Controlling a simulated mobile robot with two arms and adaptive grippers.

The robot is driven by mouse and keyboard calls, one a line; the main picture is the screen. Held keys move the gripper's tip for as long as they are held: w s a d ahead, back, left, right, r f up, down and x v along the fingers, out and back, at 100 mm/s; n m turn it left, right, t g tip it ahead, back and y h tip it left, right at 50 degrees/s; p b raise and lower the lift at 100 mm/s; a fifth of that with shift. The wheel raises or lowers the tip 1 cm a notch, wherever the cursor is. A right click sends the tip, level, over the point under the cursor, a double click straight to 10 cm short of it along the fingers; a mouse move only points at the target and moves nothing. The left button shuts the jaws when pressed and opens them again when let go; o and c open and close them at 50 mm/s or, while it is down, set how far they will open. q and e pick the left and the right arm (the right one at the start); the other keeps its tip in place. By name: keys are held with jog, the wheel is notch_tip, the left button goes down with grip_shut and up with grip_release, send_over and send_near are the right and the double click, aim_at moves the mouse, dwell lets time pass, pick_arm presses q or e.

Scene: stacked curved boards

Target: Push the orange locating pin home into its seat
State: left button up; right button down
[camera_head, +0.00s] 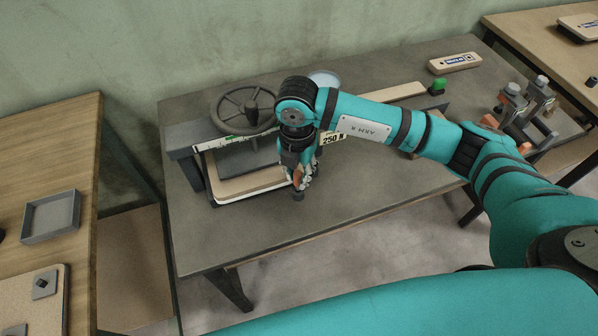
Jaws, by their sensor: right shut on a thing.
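My right gripper (298,187) points down over the front right corner of the press-like frame on the middle table. It is shut on a small orange piece (297,178), which looks like the locating pin. Only a sliver of the orange shows between the fingers. A dark round tip shows just below them. The seat is hidden behind the gripper, so I cannot tell whether the pin touches it. Pale curved boards (240,187) lie in the frame, left of the gripper. My left gripper is not in view.
A dark handwheel (245,109) stands behind the gripper, close to my arm. A "250 N" label (333,139) is beside it. A clamp fixture (525,108) with orange parts stands at the right. The grey table's (360,195) front is clear. A wooden table with a grey tray (51,216) is at left.

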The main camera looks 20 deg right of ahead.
jog(key=shift+f+b, duration=0.1)
jog(key=shift+b, duration=0.2)
dwell(0.5)
dwell(0.4)
jog(key=shift+a+m, duration=0.1)
jog(key=shift+m, duration=0.3)
jog(key=shift+w+a+m, duration=0.1)
jog(key=shift+a+m, duration=0.05)
jog(key=shift+m, duration=0.15)
jog(key=shift+d, duration=0.55)
jog(key=shift+a+f, duration=0.1)
jog(key=shift+a, duration=0.1)
dwell(0.4)
dwell(0.5)
